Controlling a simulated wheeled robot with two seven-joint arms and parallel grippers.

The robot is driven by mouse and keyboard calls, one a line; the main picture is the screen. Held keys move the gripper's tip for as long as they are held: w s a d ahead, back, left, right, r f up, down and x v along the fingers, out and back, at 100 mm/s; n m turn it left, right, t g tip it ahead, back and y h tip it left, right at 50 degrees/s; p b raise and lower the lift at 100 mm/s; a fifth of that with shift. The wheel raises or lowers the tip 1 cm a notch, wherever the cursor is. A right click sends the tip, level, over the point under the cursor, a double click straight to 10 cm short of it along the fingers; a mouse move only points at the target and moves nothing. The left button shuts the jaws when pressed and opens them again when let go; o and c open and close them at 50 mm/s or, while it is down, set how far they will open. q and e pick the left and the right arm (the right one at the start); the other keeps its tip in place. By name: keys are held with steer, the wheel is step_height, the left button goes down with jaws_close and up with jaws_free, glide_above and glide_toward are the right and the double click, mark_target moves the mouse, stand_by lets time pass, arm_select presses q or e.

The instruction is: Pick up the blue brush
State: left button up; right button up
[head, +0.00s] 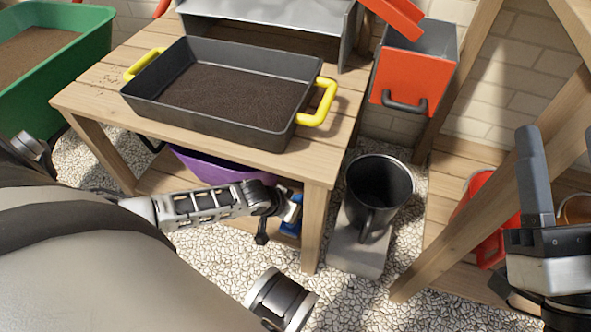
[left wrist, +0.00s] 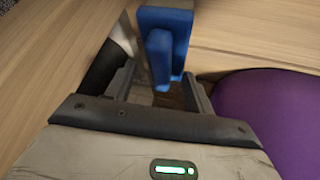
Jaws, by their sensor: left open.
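The blue brush (left wrist: 168,38) shows in the left wrist view at the top middle, its lower end in the gap between my left fingers. My left gripper (left wrist: 160,90) is open around that end; whether a finger touches it I cannot tell. In the head view my left gripper (head: 286,210) is at the front of the wooden table, below its top, with a bit of the blue brush (head: 291,226) beside it. Most of the brush is hidden there. My right gripper (head: 545,200) is at the right edge, far from the brush; only one finger shows clearly.
A purple tub (head: 205,166) is under the table, close beside the left gripper. A black tray (head: 205,120) of soil with yellow handles stands on the tabletop (head: 85,95). A table leg (head: 316,225), dark metal mug (head: 378,185) and red bin (head: 415,75) are to the right.

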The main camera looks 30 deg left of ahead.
arm_select(q)
steer(key=shift+f, duration=0.1)
jaws_close()
arm_select(e)
steer(key=shift+s+r+n+y, duration=0.1)
steer(key=shift+r+n+y, duration=0.15)
steer(key=shift+n+y, duration=0.05)
arm_select(q)
steer(key=shift+r+p, duration=0.25)
steer(key=shift+p, duration=0.15)
steer(key=shift+r+p, duration=0.2)
steer(key=shift+p, duration=0.1)
steer(key=s+a+p, duration=0.2)
steer(key=s+p, duration=0.1)
steer(key=s, duration=0.5)
steer(key=s+a+p, duration=0.2)
steer(key=s+p, duration=0.1)
steer(key=s, duration=0.6)
steer(key=shift+s+a+f, duration=0.15)
steer(key=shift+a, duration=0.1)
arm_select(e)
step_height(320, 180, down, 9)
steer(key=s+m+g+h, duration=0.1)
steer(key=m+g+h, duration=0.4)
steer(key=m, duration=0.1)
steer(key=shift+s+a+f+m, duration=0.2)
steer(key=shift+s+a+m, duration=0.05)
steer(key=shift+s+m, duration=0.15)
